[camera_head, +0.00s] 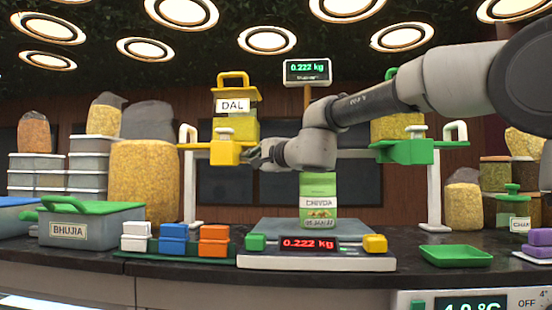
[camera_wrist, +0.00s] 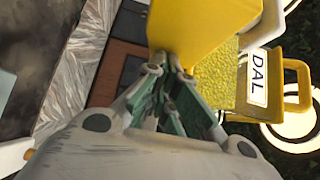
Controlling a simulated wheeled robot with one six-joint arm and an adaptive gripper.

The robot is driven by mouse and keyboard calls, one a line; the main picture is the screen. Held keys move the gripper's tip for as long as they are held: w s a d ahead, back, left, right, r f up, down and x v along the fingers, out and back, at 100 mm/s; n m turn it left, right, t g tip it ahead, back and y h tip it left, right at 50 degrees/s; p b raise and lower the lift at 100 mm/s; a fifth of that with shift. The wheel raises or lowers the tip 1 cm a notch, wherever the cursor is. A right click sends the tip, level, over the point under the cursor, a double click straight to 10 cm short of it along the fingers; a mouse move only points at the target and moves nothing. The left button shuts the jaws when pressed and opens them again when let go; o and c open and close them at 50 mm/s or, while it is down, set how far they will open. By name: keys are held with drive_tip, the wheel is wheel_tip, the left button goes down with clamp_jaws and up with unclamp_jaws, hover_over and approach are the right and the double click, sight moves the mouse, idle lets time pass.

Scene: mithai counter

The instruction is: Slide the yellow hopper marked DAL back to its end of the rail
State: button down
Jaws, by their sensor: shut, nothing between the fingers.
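The yellow hopper marked DAL (camera_head: 238,124) is near the left end of the overhead rail, close to the left white post (camera_head: 190,195). Its upright handle is on top, and yellow grains show through its body. Its solid yellow lower block (camera_head: 225,153) sits at rail height. The hopper also shows in the wrist view (camera_wrist: 228,75), label turned sideways. My gripper (camera_head: 254,153) is shut and empty, just right of the yellow block. In the wrist view its fingertips (camera_wrist: 172,72) meet at the block's edge; I cannot tell if they touch it. My arm hides part of the rail.
A green hopper carriage (camera_head: 405,150) is at the rail's right end. Below stand a scale (camera_head: 315,262) with a green CHIVDA packet (camera_head: 318,195), coloured blocks (camera_head: 174,240), a BHUJIA bin (camera_head: 92,225) and an empty green tray (camera_head: 455,255). A display post (camera_head: 307,100) rises behind the rail.

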sight(238, 156)
drive_tip(key=shift+a, duration=2.3)
